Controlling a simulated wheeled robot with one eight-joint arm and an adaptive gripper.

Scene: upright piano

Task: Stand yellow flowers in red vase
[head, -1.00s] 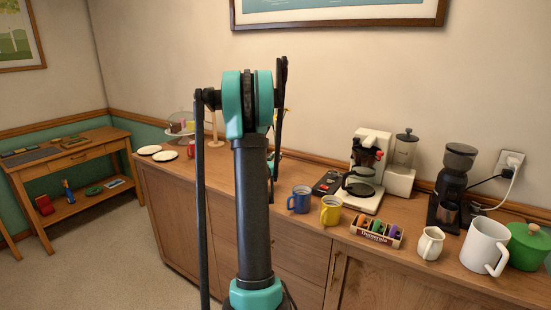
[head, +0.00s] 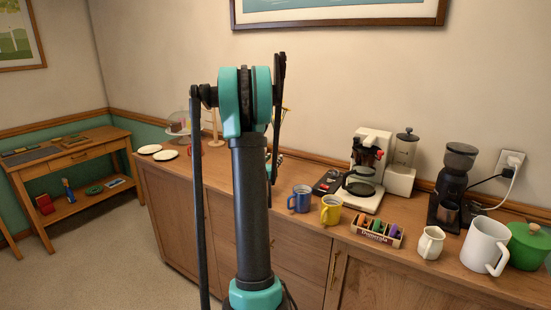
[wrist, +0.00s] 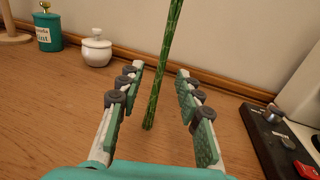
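A green stem bundle (wrist: 160,70) rises between the spread fingers of my gripper (wrist: 161,72) in the wrist view. Its lower end shows above the wooden counter; I cannot tell whether it touches it. Its top runs out of the frame, so no yellow blooms show there. My gripper is open, with visible gaps on both sides of the stems. No red vase can be clearly made out in either view.
The wooden counter (wrist: 50,125) holds a white lidded pot (wrist: 96,48) and a green canister (wrist: 48,28). A black device (wrist: 276,137) lies right of my gripper. Blue (head: 300,199) and yellow (head: 331,209) mugs and a coffee maker (head: 364,176) stand right of my arm.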

